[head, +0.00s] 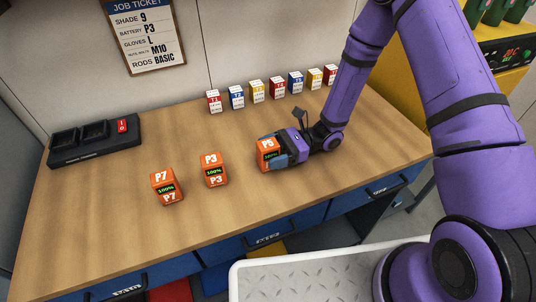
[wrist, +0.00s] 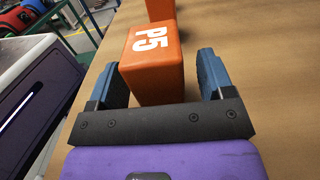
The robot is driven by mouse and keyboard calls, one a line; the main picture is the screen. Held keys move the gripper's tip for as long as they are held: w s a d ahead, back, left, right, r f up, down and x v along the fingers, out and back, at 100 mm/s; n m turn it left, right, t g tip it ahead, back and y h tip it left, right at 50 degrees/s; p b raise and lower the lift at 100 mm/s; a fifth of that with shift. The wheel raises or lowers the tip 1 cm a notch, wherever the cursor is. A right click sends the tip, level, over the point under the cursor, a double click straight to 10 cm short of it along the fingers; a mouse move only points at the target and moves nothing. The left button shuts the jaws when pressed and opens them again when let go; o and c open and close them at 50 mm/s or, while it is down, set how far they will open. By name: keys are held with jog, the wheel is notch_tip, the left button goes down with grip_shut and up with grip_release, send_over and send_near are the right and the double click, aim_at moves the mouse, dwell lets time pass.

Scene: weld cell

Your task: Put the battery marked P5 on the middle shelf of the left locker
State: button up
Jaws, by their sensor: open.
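The orange battery marked P5 (head: 266,152) stands upright on the workbench (head: 235,215), right of the other two batteries. In the wrist view, the P5 battery (wrist: 154,62) sits between the two blue fingers of my gripper (wrist: 160,85). The fingers stand on either side of it, with a visible gap at the right finger. My gripper (head: 277,150) also shows in the head view, low at bench height and reaching in from the right. The left locker and its middle shelf are not in view.
Batteries P3 (head: 214,170) and P7 (head: 166,187) stand left of P5. A black charger (head: 95,142) sits at the bench's left end. Several small coloured boxes (head: 256,91) line the back. A job ticket (head: 145,38) hangs on the wall. The bench front is clear.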

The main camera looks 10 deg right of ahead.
jog(key=shift+s+a, duration=0.15)
jog(key=shift+a, duration=0.3)
jog(key=c, duration=1.3)
jog(key=shift+r, duration=0.15)
